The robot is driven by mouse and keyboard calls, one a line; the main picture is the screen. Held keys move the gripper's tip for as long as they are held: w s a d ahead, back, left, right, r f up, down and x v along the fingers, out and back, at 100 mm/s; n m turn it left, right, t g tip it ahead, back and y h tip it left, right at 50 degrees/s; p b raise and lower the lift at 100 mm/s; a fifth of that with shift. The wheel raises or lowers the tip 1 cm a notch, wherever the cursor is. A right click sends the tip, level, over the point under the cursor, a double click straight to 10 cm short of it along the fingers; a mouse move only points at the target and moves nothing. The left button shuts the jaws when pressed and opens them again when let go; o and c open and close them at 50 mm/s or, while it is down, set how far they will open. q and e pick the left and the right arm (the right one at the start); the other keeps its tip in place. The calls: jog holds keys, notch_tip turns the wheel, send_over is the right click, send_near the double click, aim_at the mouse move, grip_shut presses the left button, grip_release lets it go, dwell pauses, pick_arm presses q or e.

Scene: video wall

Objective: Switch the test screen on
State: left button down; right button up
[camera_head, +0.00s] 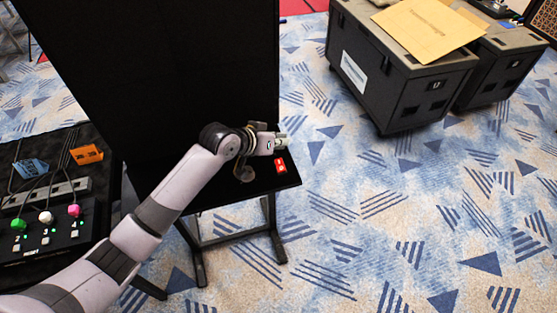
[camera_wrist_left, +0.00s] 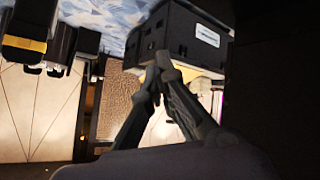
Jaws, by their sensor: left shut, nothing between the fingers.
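The test screen seems to be the large dark panel (camera_head: 160,70) standing on a black frame in the head view; its face looks black. A small red piece with a white mark (camera_head: 281,165) sits at the right end of the dark ledge below the panel. I cannot tell whether it is a switch. My left gripper (camera_head: 283,138) is just above and behind this red piece, near the panel's right edge, and looks apart from it. In the left wrist view its fingertips (camera_wrist_left: 157,72) meet, with nothing between them. My right gripper is not in view.
At the left, a black control box (camera_head: 60,235) has green, white and pink knobs with numbers. Blue and orange connectors (camera_head: 87,154) lie behind it. Black cases (camera_head: 400,85) stand at the upper right, one bearing a tan envelope (camera_head: 430,28). Patterned carpet at the right is clear.

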pick_arm(q)
jog(key=b, duration=0.6)
send_over(278, 163)
jog(key=f, duration=0.6)
jog(key=shift+s+d, duration=0.1)
jog(key=shift+s, duration=0.3)
jog(key=shift+w+f+b, duration=0.2)
jog(key=shift+f+b, duration=0.25)
jog(key=shift+f, duration=0.1)
jog(key=shift+w+f+b, duration=0.2)
jog(key=shift+f+b, duration=0.2)
jog(key=shift+f, duration=0.15)
jog(key=shift+w+f, duration=0.15)
jog(key=shift+f, duration=0.2)
jog(key=shift+w+a+f+b, duration=0.1)
jog(key=shift+a+f+b, duration=0.1)
jog(key=shift+f+b, duration=0.25)
jog(key=shift+r, duration=0.1)
jog(key=shift+s+d+r+p, duration=0.1)
jog(key=shift+s+r+p, duration=0.2)
jog(key=shift+r+p, duration=0.6)
jog(key=shift+f, duration=0.15)
